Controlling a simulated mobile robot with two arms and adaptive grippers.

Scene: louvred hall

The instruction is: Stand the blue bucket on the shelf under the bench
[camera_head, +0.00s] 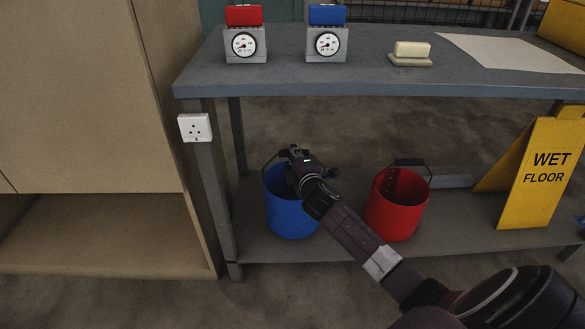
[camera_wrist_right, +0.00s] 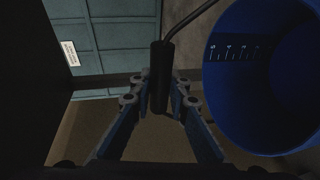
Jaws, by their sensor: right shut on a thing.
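The blue bucket (camera_head: 290,215) is upright over the left part of the shelf (camera_head: 335,247) under the bench (camera_head: 370,75). Its base looks at or very near the shelf surface; I cannot tell whether it touches. My right gripper (camera_head: 294,154) is at the bucket's rim, shut on its handle. In the right wrist view the fingers (camera_wrist_right: 162,100) are on either side of the black handle grip (camera_wrist_right: 161,75), with the open blue bucket (camera_wrist_right: 250,80) to the right. My left gripper is not in view.
A red bucket (camera_head: 397,208) stands on the shelf right of the blue one, with a gap between. A yellow wet floor sign (camera_head: 540,180) is further right. The bench leg (camera_head: 212,185) is close on the left, beside a tan cabinet (camera_head: 85,100). Two scales (camera_head: 245,45) stand on the bench.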

